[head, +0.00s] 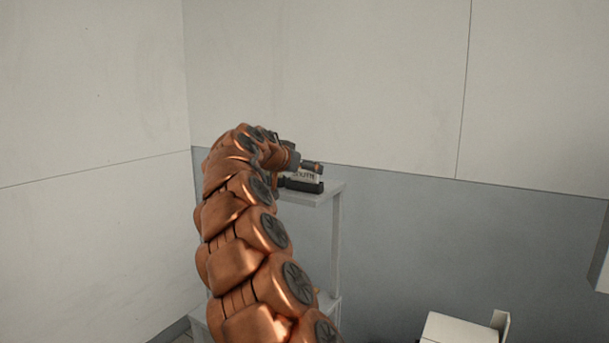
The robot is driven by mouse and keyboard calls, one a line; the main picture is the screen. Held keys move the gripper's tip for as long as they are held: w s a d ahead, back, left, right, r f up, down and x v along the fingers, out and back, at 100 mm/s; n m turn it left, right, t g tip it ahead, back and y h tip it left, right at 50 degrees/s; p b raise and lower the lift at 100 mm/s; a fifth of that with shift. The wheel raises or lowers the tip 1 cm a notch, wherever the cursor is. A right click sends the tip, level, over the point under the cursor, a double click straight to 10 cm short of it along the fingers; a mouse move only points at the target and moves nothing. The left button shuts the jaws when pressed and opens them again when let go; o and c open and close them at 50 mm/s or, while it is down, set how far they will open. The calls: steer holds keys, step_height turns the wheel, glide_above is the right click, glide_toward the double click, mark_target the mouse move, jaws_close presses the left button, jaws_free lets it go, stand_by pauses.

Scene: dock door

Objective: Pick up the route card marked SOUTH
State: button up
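The route card (306,176) is a small pale card with dark lettering that reads "OUTH", its left end hidden by my arm. It is upright at the top of a light grey shelf stand (328,188). My gripper (311,170) is at the card, with a dark finger-like part just above it. A dark block shows along the card's lower edge. I cannot tell whether this is a card holder or part of my gripper. My arm hides most of the gripper, so whether the fingers touch the card cannot be seen.
The stand is near the room corner, with pale wall panels (330,80) above and a grey lower wall (420,240) behind. A white box-like object (458,329) is at the bottom right. Another pale edge shows at the far right. The space right of the stand looks clear.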

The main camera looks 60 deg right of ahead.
steer(key=shift+c, duration=0.4)
steer(key=c, duration=0.7)
steer(key=shift+o, duration=0.2)
steer(key=shift+r, duration=0.1)
